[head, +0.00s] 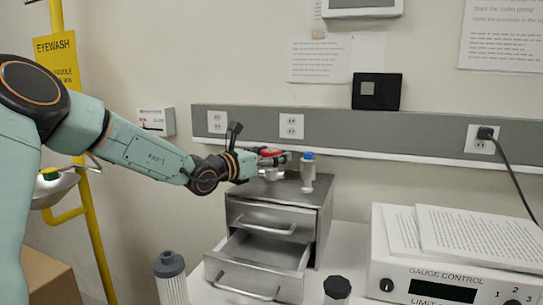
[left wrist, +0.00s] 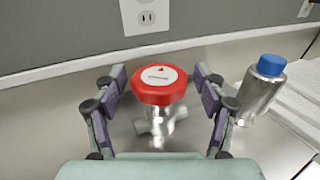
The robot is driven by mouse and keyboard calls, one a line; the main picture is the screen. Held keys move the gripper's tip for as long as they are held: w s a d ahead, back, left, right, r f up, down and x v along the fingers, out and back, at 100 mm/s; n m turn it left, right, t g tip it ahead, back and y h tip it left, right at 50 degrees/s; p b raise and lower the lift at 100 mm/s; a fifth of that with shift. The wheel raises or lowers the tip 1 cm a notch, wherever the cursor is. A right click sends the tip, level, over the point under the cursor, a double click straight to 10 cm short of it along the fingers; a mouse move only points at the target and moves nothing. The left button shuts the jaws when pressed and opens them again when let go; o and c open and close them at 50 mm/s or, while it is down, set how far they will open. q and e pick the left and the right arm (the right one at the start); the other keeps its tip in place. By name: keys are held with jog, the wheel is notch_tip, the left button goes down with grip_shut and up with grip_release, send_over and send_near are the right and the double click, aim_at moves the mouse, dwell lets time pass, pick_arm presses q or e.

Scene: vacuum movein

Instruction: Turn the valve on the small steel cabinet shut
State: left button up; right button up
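The small steel cabinet (head: 322,215) stands on the white bench, its lower drawer (head: 258,265) pulled out. On its top is a valve with a red round knob (left wrist: 160,88), a white label with a red mark on it, and a steel body (left wrist: 157,123). In the head view the knob (head: 271,152) is mostly hidden by my left gripper (head: 273,159). In the left wrist view my left gripper (left wrist: 160,80) is open, one finger on each side of the knob, with gaps visible between fingers and knob. My right gripper is out of view.
A steel bottle with a blue cap (left wrist: 262,92) stands close to the right of the valve; it also shows in the head view (head: 308,172). The wall with outlets (head: 291,126) is close behind. A gauge control box (head: 450,270) stands at right.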

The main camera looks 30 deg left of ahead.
pick_arm(q)
jog(key=shift+s, duration=0.15)
jog(key=c, duration=1.1)
jog(key=shift+o, duration=0.2)
